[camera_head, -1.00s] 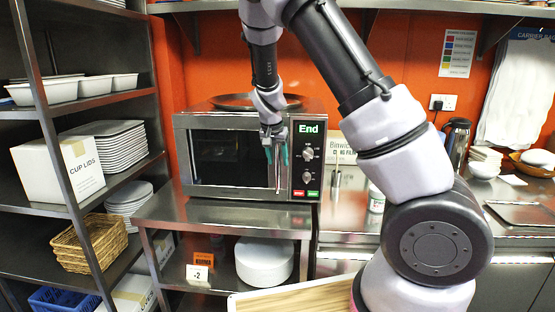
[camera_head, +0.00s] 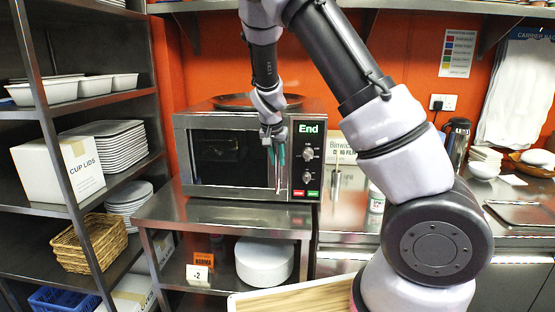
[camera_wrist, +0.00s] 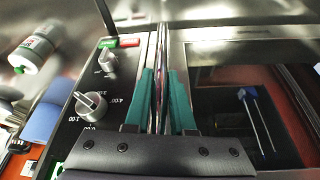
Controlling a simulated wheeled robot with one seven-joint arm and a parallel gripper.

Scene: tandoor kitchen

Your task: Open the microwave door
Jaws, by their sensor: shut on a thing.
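The microwave (camera_head: 220,158) stands on a steel table, with a dark window in its door and a control panel on the right reading "End". The door looks shut. A vertical metal handle (camera_wrist: 161,65) runs along the door's right side, beside the panel. My gripper (camera_head: 273,158) is in front of that handle. In the wrist view my gripper (camera_wrist: 163,90) has its teal fingers on either side of the handle, shut on it. In the head view the fingers hide much of the handle.
A dark round tray (camera_head: 258,101) lies on top of the microwave. A steel shelf rack (camera_head: 50,120) stands at the left. A steel counter (camera_head: 340,222) with a dispenser and dishes runs to the right. The space in front of the door looks clear.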

